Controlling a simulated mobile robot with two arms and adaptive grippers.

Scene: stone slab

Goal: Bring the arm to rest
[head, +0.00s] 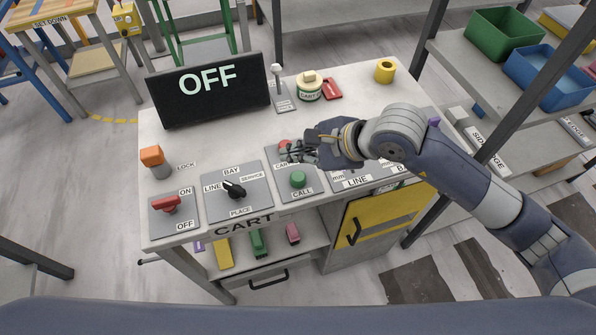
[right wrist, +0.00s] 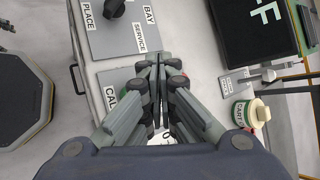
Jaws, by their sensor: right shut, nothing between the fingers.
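My right arm (head: 450,175) comes in from the right and reaches over the white cart top (head: 220,145). My right gripper (head: 291,152) is shut and empty. It is over the call panel (head: 276,162), just behind the green call button (head: 298,179). A red button (head: 285,144) there is partly hidden by the fingers. In the right wrist view the closed fingers (right wrist: 158,68) point towards the panels, and the green button is mostly hidden behind them. I cannot tell whether the fingertips touch the panel. My left gripper is not in view.
A black display (head: 209,90) reading OFF stands at the back left. A lever (head: 278,85), a round cream and green container (head: 309,88) and a yellow ring (head: 384,71) stand behind the gripper. A black knob (head: 234,189) and red switch (head: 171,203) are left. Shelves with bins are right.

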